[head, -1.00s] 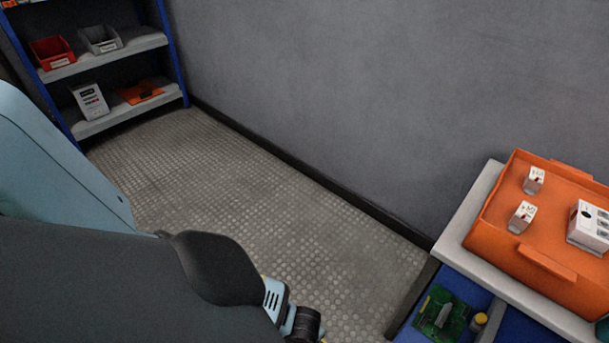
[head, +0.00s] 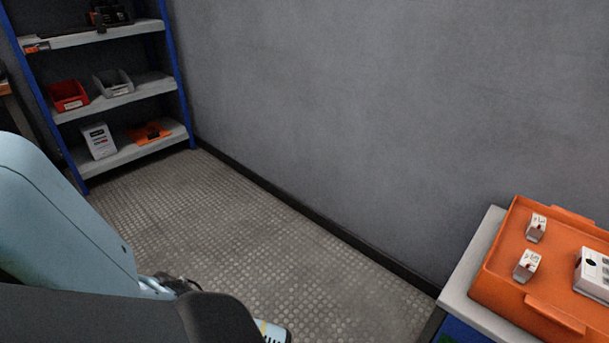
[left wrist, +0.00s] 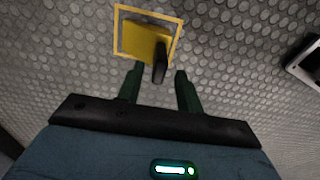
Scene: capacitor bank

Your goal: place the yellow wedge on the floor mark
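The yellow wedge (left wrist: 143,42) rests on the floor in the left wrist view, inside the yellow square outline of the floor mark (left wrist: 149,12). Its dark handle (left wrist: 160,66) points up towards my left gripper. My left gripper (left wrist: 157,76) is open, its two dark fingers apart with nothing clamped between them. The handle's near end appears near the gap between the fingertips; I cannot tell the exact distance. In the head view my left arm hides the wedge, the mark and the left gripper. My right gripper is not in view.
A blue-framed shelf (head: 150,88) with bins stands at the far left. At the right, an orange tray (head: 508,243) holding small boxes (head: 527,265) sits on a light-topped unit (head: 470,262). Textured floor (head: 230,225) is clear along the grey wall (head: 370,110).

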